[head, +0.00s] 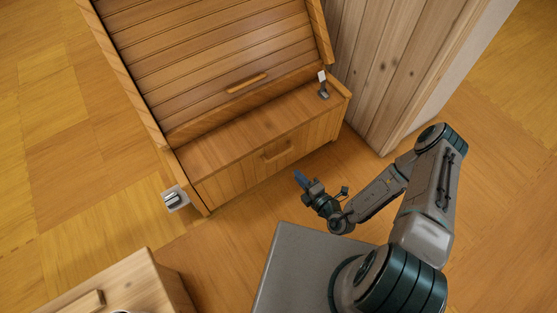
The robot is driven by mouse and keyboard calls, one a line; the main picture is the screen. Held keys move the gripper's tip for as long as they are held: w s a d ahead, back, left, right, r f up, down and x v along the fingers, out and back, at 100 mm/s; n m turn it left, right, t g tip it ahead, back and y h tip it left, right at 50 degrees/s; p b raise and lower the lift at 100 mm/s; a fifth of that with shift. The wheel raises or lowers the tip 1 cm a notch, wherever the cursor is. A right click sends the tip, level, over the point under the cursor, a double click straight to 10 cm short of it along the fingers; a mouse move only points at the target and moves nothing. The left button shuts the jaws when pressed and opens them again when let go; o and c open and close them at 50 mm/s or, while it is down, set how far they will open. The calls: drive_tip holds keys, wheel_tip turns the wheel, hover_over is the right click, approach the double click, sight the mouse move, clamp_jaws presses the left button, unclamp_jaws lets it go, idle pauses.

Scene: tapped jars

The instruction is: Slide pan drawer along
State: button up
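A wooden cabinet with a slatted sloping front (210,60) stands ahead of me. Below its ledge is a drawer (235,175) with a wooden handle (277,150); the drawer front looks flush with the cabinet. My gripper (300,179) is in front of the drawer, to the lower right of the handle and apart from it. Blue shows at its fingertips. The fingers are too small to tell whether they are open or shut, and nothing is seen held.
A metal fitting (175,198) sticks out at the cabinet's left side, and a small one with a white tag (323,86) sits at the ledge's right end. A wooden plank wall (385,60) stands right. Another wooden unit (125,286) is at bottom left. Floor (215,245) between is clear.

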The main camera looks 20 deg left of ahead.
sight(279, 156)
drive_tip(key=b+x, duration=0.1)
drive_tip(key=x, duration=0.3)
drive_tip(key=b+x, duration=0.2)
drive_tip(key=x, duration=0.3)
drive_tip(key=f+b+x, duration=0.1)
drive_tip(key=x, duration=0.4)
drive_tip(key=shift+d, duration=0.15)
drive_tip(key=shift+s, duration=0.1)
clamp_jaws()
